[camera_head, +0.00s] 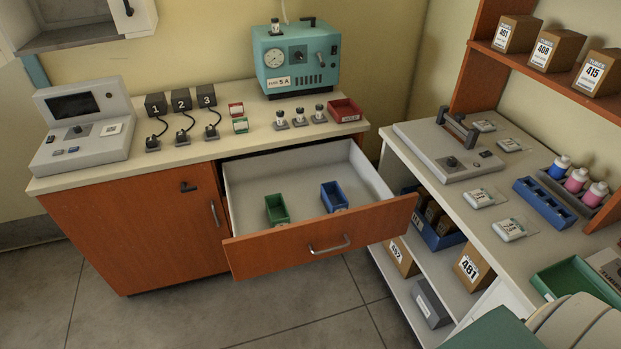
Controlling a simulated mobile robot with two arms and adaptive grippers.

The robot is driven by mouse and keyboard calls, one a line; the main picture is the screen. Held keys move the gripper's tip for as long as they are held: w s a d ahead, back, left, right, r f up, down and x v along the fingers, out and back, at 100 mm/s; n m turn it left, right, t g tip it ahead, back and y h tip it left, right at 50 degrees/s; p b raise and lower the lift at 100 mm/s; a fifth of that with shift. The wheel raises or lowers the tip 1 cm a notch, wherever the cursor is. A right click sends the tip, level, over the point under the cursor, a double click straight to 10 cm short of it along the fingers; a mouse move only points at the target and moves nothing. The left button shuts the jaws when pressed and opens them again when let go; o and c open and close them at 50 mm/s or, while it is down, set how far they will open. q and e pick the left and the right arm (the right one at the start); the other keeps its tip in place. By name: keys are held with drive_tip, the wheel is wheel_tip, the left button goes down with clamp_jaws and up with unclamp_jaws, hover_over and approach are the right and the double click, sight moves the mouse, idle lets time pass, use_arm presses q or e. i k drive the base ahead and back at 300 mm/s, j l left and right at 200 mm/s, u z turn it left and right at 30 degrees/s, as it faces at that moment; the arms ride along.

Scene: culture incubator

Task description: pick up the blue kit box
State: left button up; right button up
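A small open-topped blue box (334,196), which fits the blue kit box, sits in the pulled-out drawer (300,165), right of the drawer's middle and near its front. A similar green box (277,209) sits to its left in the drawer, apart from it. Each box has a small pale round piece at its front foot. The inside of the blue box looks empty, though it is small in view. Neither of my grippers shows in the head view, and nothing touches the blue box.
The open drawer's front (320,240) juts out over the floor (210,315). A teal machine (298,58) and a red tray (345,110) stand on the counter above. The right bench (440,190) holds pouches, a blue rack (545,202) and bottles. The drawer floor around the boxes is mostly clear.

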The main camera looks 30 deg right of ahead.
sight(332, 198)
drive_tip(key=z, duration=1)
